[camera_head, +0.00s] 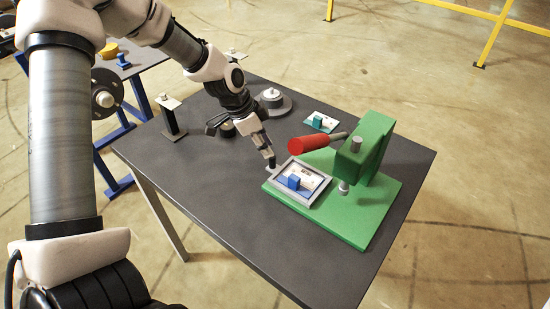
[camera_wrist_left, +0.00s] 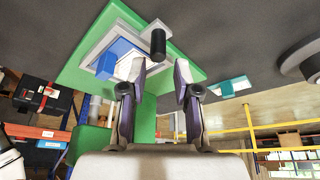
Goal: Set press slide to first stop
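The press is a green stand (camera_head: 375,150) on a green base plate (camera_head: 352,222), with a red lever grip (camera_head: 309,143). A grey-framed slide (camera_head: 319,193) lies on the base plate, left of the press column. It carries a white and blue plate with a blue block (camera_head: 293,182). The slide's frame shows in the wrist view (camera_wrist_left: 102,42), with a dark round knob (camera_wrist_left: 158,42) at its end. My left gripper (camera_head: 270,163) is at the slide's left corner. In the wrist view its two fingers (camera_wrist_left: 163,72) are apart, with the knob just beyond the tips. My right gripper is out of view.
A second card with a teal block (camera_head: 319,122) lies behind the press. A grey round base (camera_head: 272,103) and a small post (camera_head: 172,118) stand farther back on the dark table (camera_head: 225,205). The table's front left is clear. A blue-legged bench (camera_head: 138,60) stands left.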

